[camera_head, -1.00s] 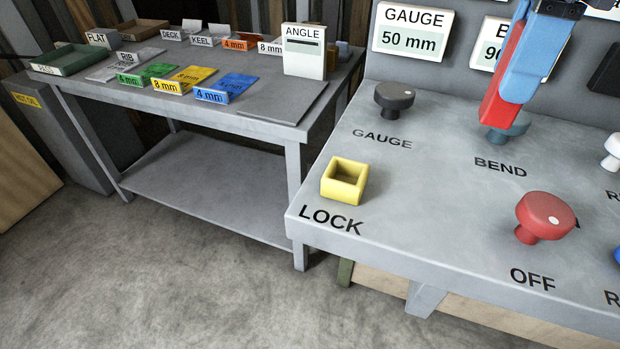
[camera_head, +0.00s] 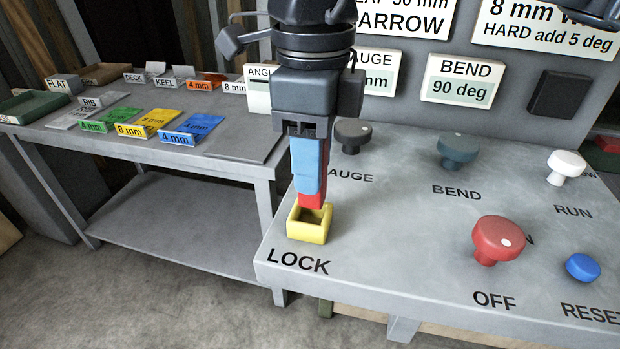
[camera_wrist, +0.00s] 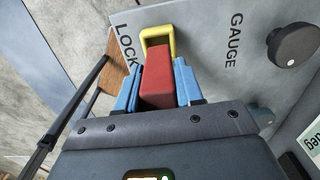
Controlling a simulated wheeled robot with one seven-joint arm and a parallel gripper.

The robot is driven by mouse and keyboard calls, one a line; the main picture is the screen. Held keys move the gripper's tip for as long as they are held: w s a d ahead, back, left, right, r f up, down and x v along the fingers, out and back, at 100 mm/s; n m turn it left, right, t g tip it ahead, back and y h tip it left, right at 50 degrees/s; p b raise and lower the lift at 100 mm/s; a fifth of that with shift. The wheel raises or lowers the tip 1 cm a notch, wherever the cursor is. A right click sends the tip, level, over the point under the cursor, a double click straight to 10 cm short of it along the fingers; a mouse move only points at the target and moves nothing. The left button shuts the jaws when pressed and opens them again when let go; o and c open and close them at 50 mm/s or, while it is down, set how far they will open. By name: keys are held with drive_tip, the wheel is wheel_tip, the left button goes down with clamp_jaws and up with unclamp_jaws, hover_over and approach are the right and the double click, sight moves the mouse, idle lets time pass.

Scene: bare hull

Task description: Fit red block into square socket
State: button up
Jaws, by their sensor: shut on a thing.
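The red block (camera_head: 313,199) is held upright between the blue fingers of my gripper (camera_head: 307,172), which is shut on it. The yellow square socket (camera_head: 306,229) stands on the grey console above the word LOCK. The block's lower end is at the socket's opening in the head view; I cannot tell whether it is just above or slightly inside. In the wrist view the red block (camera_wrist: 157,75) sits between the blue fingers (camera_wrist: 157,90), and its far end overlaps the near side of the yellow socket (camera_wrist: 158,35). The block's tip is partly hidden.
On the console (camera_head: 380,250) are a dark GAUGE knob (camera_head: 352,135), a BEND knob (camera_head: 458,149), a red OFF knob (camera_head: 497,239), a white RUN knob (camera_head: 566,166) and a blue RESET button (camera_head: 583,267). A grey side table (camera_head: 190,152) with coloured plates stands left.

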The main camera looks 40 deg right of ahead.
wheel_tip(320, 180, down, 4)
drive_tip(key=shift+w+a+r+p, duration=0.1)
drive_tip(key=shift+a+r+p, duration=0.1)
drive_tip(key=shift+p, duration=0.15)
drive_tip(key=shift+f, duration=0.3)
drive_tip(key=shift+d+f+b, duration=0.1)
drive_tip(key=shift+f+b, duration=0.1)
drive_tip(key=shift+b, duration=0.1)
drive_tip(key=o, duration=1.1)
drive_tip(key=shift+r, duration=0.15)
drive_tip(key=shift+r+p, duration=0.2)
drive_tip(key=shift+p, duration=0.25)
wheel_tip(320, 180, up, 12)
drive_tip(key=shift+f+b, duration=0.15)
drive_tip(key=shift+b, duration=0.4)
